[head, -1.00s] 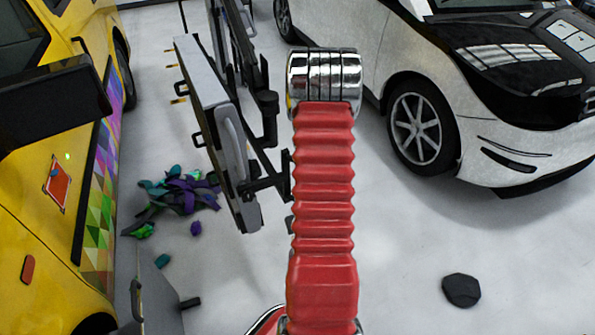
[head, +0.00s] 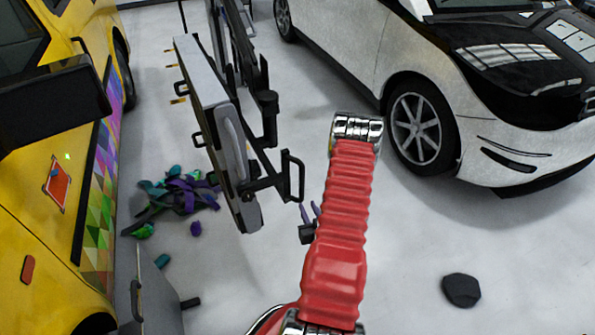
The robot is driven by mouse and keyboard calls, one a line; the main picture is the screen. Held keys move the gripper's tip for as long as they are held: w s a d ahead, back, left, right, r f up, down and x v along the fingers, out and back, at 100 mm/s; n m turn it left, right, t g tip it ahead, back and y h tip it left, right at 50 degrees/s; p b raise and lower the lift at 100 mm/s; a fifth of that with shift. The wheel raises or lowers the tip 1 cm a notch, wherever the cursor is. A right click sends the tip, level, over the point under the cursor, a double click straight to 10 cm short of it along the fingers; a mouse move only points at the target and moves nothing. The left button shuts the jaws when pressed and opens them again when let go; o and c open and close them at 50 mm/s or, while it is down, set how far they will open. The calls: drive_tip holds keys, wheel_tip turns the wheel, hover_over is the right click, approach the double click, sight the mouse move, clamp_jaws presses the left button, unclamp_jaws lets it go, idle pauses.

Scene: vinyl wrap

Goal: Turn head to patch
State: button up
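A small red patch (head: 58,186) with a pale border sits on the side of the yellow vehicle (head: 25,225), at the left of the head view. A small bright spot shows just above its upper right edge. My red ribbed arm with chrome rings rises through the middle of the view, leaning right. What looks like my gripper (head: 308,206) shows just left of the arm, small and dark, partly hidden by it. Its two thin fingers point up and appear apart, with nothing between them. It is far to the right of the patch.
A grey panel on a black stand (head: 215,130) stands between the yellow vehicle and my arm. A pile of green and purple scraps (head: 180,195) lies on the floor. A white car (head: 400,60) fills the upper right. A dark flat piece (head: 461,290) lies on clear floor at right.

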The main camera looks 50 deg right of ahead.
drive_tip(key=r, duration=0.2)
drive_tip(key=r+t+h, duration=0.1)
drive_tip(key=r, duration=0.1)
drive_tip(key=r+t, duration=0.1)
drive_tip(key=shift+w+d+r+h, duration=0.2)
drive_tip(key=shift+d+r+h, duration=0.1)
drive_tip(key=shift+d+r, duration=0.1)
drive_tip(key=x, duration=1.3)
drive_tip(key=shift+w+d, duration=0.25)
drive_tip(key=shift+w, duration=0.1)
drive_tip(key=shift+c, duration=0.4)
clamp_jaws()
drive_tip(key=shift+a, duration=0.1)
